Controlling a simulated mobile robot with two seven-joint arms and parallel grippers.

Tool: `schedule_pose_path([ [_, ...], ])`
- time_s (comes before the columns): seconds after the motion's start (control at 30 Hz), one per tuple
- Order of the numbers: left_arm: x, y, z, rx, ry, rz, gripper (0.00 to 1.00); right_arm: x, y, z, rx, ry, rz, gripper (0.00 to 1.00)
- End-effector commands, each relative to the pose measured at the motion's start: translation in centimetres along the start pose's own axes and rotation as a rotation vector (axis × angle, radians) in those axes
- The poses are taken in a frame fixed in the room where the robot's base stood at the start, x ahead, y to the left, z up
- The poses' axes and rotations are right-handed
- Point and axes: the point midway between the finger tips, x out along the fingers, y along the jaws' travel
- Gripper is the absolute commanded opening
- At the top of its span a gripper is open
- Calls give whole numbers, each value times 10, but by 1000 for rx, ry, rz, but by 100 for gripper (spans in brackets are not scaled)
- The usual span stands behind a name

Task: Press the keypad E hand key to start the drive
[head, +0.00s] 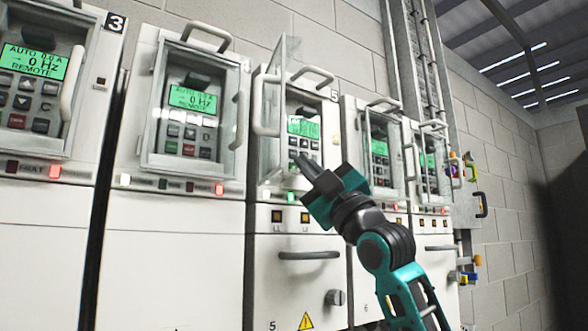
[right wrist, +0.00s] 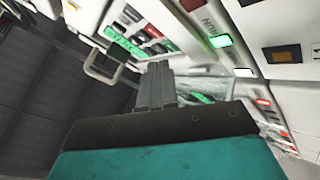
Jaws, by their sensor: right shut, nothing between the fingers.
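The keypad E (head: 303,128) is on the cabinet marked 5, with a green lit display above rows of small keys. Its clear cover (head: 272,100) is swung open to the left. My right gripper (head: 304,162) is shut and empty, its fingertips at the lower keys of this keypad. I cannot tell whether they touch a key, and they partly hide the bottom row, so the hand key is not clearly seen. In the right wrist view the shut fingers (right wrist: 155,75) point toward the keypad (right wrist: 145,35). My left gripper is not in view.
A green lamp (head: 291,197) is lit below keypad E. Neighbouring cabinets have closed clear covers (head: 200,105) with jutting handles. A handle (head: 310,255) sticks out below my right gripper.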

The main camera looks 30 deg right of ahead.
Motion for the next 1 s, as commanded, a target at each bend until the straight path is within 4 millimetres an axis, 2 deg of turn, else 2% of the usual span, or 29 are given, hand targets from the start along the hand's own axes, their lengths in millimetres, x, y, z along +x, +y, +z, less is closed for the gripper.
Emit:
schedule_pose_path([
  [0.27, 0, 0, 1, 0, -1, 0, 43, -1, 0, 0, 0, 0, 0, 0],
  [0.73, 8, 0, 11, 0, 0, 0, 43, -31, 22, -22, -2, 2, 1, 0],
  [1.0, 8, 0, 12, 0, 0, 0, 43, -35, 26, -26, 1, 0, 0, 0],
])
